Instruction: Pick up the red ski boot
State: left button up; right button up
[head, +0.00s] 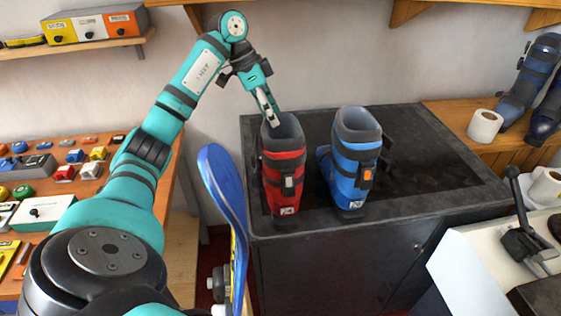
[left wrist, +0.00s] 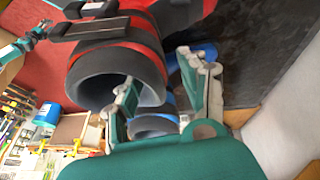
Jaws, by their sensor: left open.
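The red ski boot (head: 284,175) stands upright on the dark bench top, left of the blue ski boot (head: 352,172). My left gripper (head: 271,115) is open at the top of the red boot's grey cuff. In the left wrist view the red boot (left wrist: 135,40) fills the upper middle, its round opening facing the camera. There one finger of the left gripper (left wrist: 157,68) overlaps the opening and the other lies beside the cuff, with the rim between them. Contact cannot be told. The right gripper is not in view.
The black bench top (head: 430,175) is clear to the right of the boots. A blue ski or board (head: 226,190) stands upright just left of the bench. A paper roll (head: 485,126) and more boots (head: 530,85) sit at right. A wooden shelf (head: 75,46) hangs at upper left.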

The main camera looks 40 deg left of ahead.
aim_at(279, 129)
pick_arm(q)
jog(key=shift+p+x, duration=0.7)
jog(key=shift+x, duration=1.95)
jog(key=shift+s, duration=0.15)
grip_shut()
